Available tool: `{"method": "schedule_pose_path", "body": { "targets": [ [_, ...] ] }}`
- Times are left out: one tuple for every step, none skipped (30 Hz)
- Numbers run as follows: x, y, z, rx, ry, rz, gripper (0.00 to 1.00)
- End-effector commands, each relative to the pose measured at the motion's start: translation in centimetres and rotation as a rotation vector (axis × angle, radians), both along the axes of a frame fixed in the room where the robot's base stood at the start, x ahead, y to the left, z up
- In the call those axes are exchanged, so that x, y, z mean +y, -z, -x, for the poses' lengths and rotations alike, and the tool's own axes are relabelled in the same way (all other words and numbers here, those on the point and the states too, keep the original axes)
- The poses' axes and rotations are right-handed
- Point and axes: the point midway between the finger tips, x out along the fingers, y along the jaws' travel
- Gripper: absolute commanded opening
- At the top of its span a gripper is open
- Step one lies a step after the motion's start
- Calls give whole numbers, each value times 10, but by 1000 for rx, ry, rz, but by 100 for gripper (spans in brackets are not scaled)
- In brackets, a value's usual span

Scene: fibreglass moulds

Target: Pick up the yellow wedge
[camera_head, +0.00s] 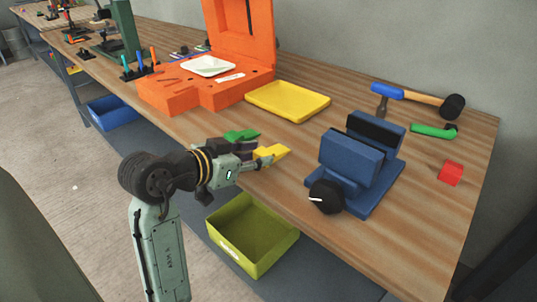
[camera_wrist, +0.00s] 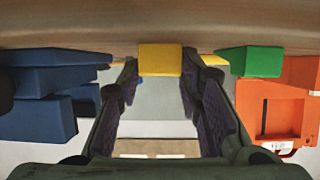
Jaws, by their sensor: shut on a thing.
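The yellow wedge (camera_head: 272,152) is at the front edge of the wooden workbench, right at the tip of my gripper (camera_head: 260,162). In the wrist view the yellow wedge (camera_wrist: 160,58) sits between my two fingertips (camera_wrist: 160,72), and the jaws are shut on it. Part of the wedge is hidden by the fingers in the head view. I cannot tell whether it touches the bench top.
A green wedge (camera_head: 241,135) lies close behind my gripper; it also shows in the wrist view (camera_wrist: 251,61). A blue vise (camera_head: 352,165) stands right, a yellow tray (camera_head: 288,101) and orange case (camera_head: 165,95) behind. A yellow-green bin (camera_head: 252,235) is below the edge.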

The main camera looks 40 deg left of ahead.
Motion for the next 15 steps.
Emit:
{"method": "schedule_pose_path", "body": {
  "targets": [
    [0,0,0,0,0,0,6],
    [0,0,0,0,0,0,5],
    [0,0,0,0,0,0,5],
    [0,0,0,0,0,0,5],
    [0,0,0,0,0,0,5],
    [0,0,0,0,0,0,5],
    [0,0,0,0,0,0,5],
    [0,0,0,0,0,0,5],
    [0,-1,0,0,0,-1,5],
    [0,-1,0,0,0,-1,5],
    [0,-2,0,-1,0,-1,5],
    [0,-4,0,-1,0,-1,5],
    [0,-6,0,-1,1,0,5],
    [0,-8,-1,0,2,-1,5],
    [0,-11,-1,0,1,-3,5]
  ]
}}
